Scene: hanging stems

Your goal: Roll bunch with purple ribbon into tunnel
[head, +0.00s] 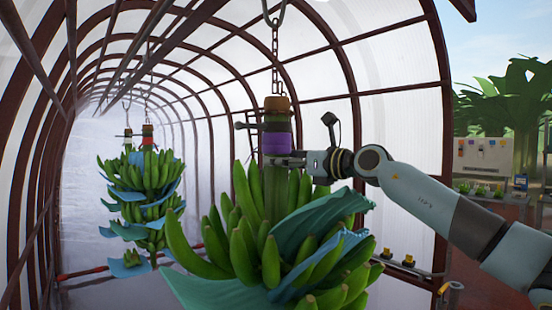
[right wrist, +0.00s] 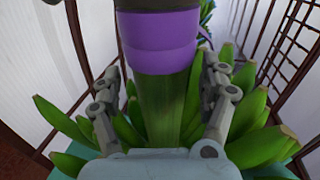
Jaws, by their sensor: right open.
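The bunch (head: 250,240) with the purple ribbon (head: 276,143) hangs from a chain (head: 275,50) at the near mouth of the tunnel (head: 400,115). It has green bananas with blue-green sheets between them. The ribbon also shows in the right wrist view (right wrist: 160,45), wrapped around the stem. My right gripper (head: 288,162) reaches in from the right at the stem, just below the ribbon. In the right wrist view its open fingers (right wrist: 165,85) stand on either side of the green stem (right wrist: 163,108). My left gripper is out of view.
More bunches (head: 148,190) hang deeper in the tunnel at the left, with white and red bands on their stems. A gap separates them from the purple-ribbon bunch. A panel with coloured items (head: 484,157) stands outside at the right.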

